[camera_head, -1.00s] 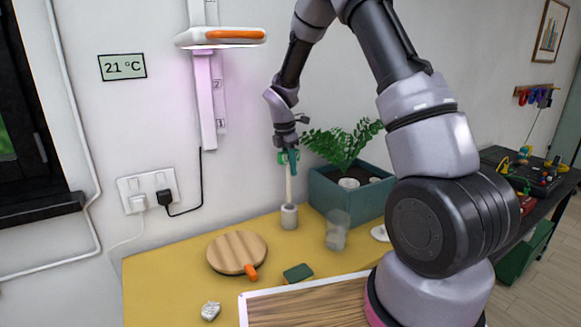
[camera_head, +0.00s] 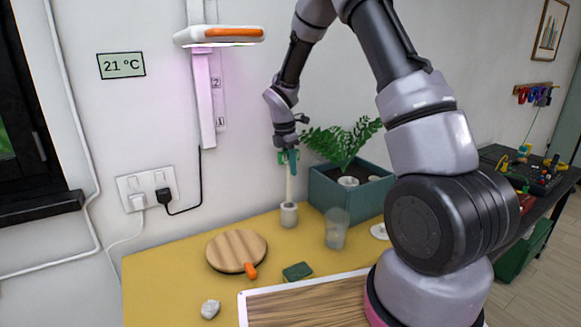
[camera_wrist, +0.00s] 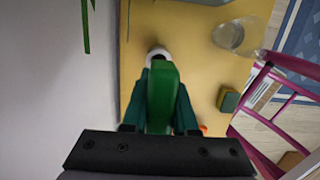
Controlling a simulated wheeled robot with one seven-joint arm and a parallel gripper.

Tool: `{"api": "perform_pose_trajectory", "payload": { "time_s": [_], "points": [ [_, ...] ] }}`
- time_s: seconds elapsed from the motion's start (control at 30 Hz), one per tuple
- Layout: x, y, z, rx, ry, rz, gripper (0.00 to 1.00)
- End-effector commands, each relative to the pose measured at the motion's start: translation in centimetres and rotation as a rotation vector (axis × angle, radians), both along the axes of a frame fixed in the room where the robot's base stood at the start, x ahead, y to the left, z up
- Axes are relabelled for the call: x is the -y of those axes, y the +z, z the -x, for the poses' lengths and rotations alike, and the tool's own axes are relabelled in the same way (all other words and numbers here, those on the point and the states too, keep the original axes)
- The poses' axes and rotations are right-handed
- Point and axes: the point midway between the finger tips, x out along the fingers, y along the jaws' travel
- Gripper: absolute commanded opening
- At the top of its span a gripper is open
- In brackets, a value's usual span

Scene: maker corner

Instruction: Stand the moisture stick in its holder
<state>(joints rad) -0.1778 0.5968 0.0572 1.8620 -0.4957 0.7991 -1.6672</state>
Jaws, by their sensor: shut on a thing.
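The moisture stick has a green head (camera_wrist: 161,97) and a pale shaft (camera_head: 289,184). My gripper (camera_head: 288,157) is shut on the green head from above. The stick stands upright with its lower end at the small pale cylindrical holder (camera_head: 289,216) on the yellow table. In the head view the shaft meets the holder's top; I cannot tell how deep it sits. In the wrist view the holder (camera_wrist: 158,54) shows partly behind the green head.
A planter with a fern (camera_head: 325,190) and a clear glass (camera_head: 336,232) stand right of the holder. A round wooden board (camera_head: 236,250), a green sponge-like block (camera_head: 297,272) and a grey stone-like lump (camera_head: 210,309) lie in front. A lamp (camera_head: 219,36) hangs on the wall.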

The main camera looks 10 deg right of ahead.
Motion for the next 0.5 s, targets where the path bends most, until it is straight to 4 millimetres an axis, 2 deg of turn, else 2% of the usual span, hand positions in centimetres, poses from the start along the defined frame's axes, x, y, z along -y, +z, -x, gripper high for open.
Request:
{"api": "perform_pose_trajectory", "payload": {
  "time_s": [0.5],
  "points": [
    [0.01, -0.85, -0.01, 0.000, 0.000, 0.001, 0.00]
  ]
}}
